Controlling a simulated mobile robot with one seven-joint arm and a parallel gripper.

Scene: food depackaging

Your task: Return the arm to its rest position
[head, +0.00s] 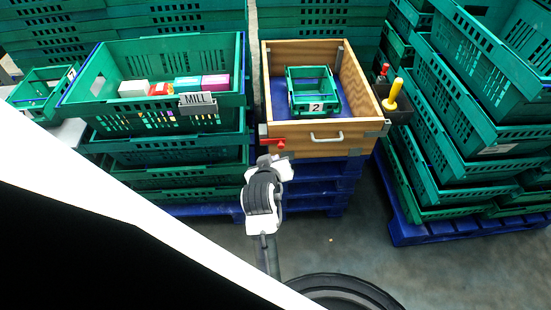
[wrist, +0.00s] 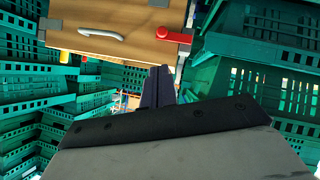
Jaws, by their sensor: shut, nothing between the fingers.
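My gripper (wrist: 158,86) is shut and empty in the wrist view, its dark fingers together. In the head view my arm rises from the lower middle in front of the wooden box (head: 352,146), and its black and white end part stands close to the box's front. I cannot make out the fingers there. The wrist view shows the box front (wrist: 130,22) turned over, with its metal handle (wrist: 103,33) and red lever (wrist: 175,36) above the fingers. The fingers look apart from the box, but the exact gap is hard to tell.
A green crate marked MILL (head: 170,47) holds several packages on the left stack. A small green crate marked 2 (head: 313,74) sits inside the wooden box. A yellow-handled tool (head: 394,94) stands at its right side. Tall green crates (head: 455,135) stand right.

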